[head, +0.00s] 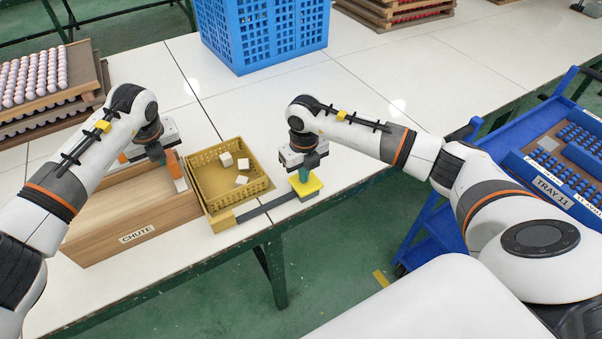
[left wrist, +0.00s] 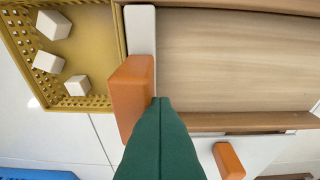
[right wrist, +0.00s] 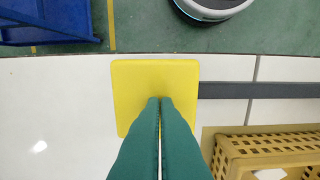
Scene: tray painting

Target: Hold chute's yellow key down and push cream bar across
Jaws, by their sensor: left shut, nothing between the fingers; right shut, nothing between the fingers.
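The wooden chute (head: 135,215) stands at the left of the table, open on top. The cream bar (left wrist: 141,32) lies across the chute's end beside the basket, with an orange block (left wrist: 131,95) on it. My left gripper (left wrist: 160,102) is shut and empty, its tips right beside the orange block; I cannot tell whether they touch. The yellow key (right wrist: 150,85) is a square pad joined to a dark grey arm (head: 268,205); it also shows in the head view (head: 312,187). My right gripper (right wrist: 160,100) is shut, pointing down at the key's top, apparently touching it.
A yellow basket (head: 255,190) with three white cubes stands between chute and key. A blue crate (head: 265,35) stands behind. Trays of pale balls (head: 35,80) are at left, a blue cart (head: 430,225) at right. The white table is clear behind the key.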

